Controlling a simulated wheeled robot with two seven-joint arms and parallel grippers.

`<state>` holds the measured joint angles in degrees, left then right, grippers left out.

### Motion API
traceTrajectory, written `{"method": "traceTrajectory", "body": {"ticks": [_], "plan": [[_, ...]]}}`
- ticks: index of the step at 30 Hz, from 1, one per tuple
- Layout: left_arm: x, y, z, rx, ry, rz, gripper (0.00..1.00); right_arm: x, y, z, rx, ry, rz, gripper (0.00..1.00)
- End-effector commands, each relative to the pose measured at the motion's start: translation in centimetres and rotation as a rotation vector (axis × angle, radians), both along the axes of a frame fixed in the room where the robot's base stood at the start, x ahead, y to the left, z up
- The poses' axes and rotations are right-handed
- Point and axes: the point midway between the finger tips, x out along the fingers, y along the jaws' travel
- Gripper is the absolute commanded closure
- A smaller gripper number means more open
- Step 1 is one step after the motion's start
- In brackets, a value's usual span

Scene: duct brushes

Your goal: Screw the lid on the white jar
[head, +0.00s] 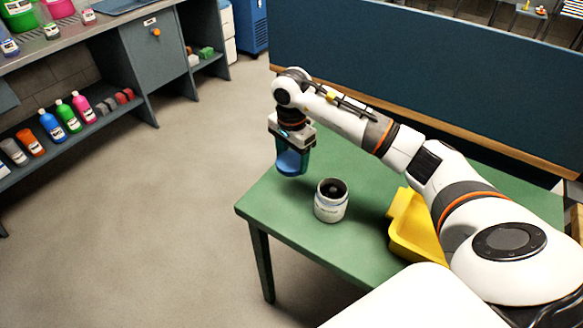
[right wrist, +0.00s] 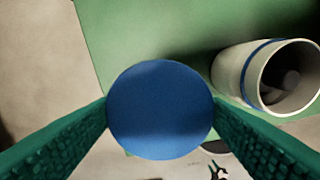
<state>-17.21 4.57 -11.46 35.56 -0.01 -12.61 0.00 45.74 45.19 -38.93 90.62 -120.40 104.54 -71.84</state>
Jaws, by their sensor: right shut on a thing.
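The white jar (head: 331,206) stands upright and uncovered on the green table, near its left edge. Its dark inside shows, and a blue band runs around it; it also shows in the right wrist view (right wrist: 243,74) at the right. My right gripper (head: 291,166) is above the table, up and to the left of the jar and apart from it. In the right wrist view its two green fingers are shut on a round blue lid (right wrist: 160,110), seen flat-on between them. My left gripper is not in view.
A yellow bin (head: 411,232) is on the green table (head: 290,222) to the right of the jar, partly hidden by my right arm. A dark blue panel (head: 420,75) stands behind the table. Shelves with coloured bottles (head: 67,116) are at the far left, with open floor between.

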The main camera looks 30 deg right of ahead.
Motion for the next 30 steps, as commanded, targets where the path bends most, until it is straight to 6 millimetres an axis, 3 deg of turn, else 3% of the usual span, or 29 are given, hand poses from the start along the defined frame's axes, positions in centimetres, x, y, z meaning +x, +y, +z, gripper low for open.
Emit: {"method": "traceTrajectory", "body": {"ticks": [12, 16, 20, 24, 30], "plan": [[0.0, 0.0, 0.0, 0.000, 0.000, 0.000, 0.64, -0.1, 0.1, 0.3, 0.000, 0.001, 0.005, 0.53], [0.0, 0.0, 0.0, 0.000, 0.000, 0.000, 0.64, -0.6, 1.4, 0.8, -0.002, -0.010, 0.108, 0.53], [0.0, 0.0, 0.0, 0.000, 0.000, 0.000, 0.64, -2.6, 4.7, 1.7, -0.010, -0.027, 0.380, 0.53], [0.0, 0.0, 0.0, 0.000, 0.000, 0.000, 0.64, -6.7, 8.9, 2.5, -0.015, -0.030, 0.779, 0.53], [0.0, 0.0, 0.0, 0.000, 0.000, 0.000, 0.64, -12.8, 12.6, 2.9, -0.009, -0.011, 1.253, 0.53]]}}
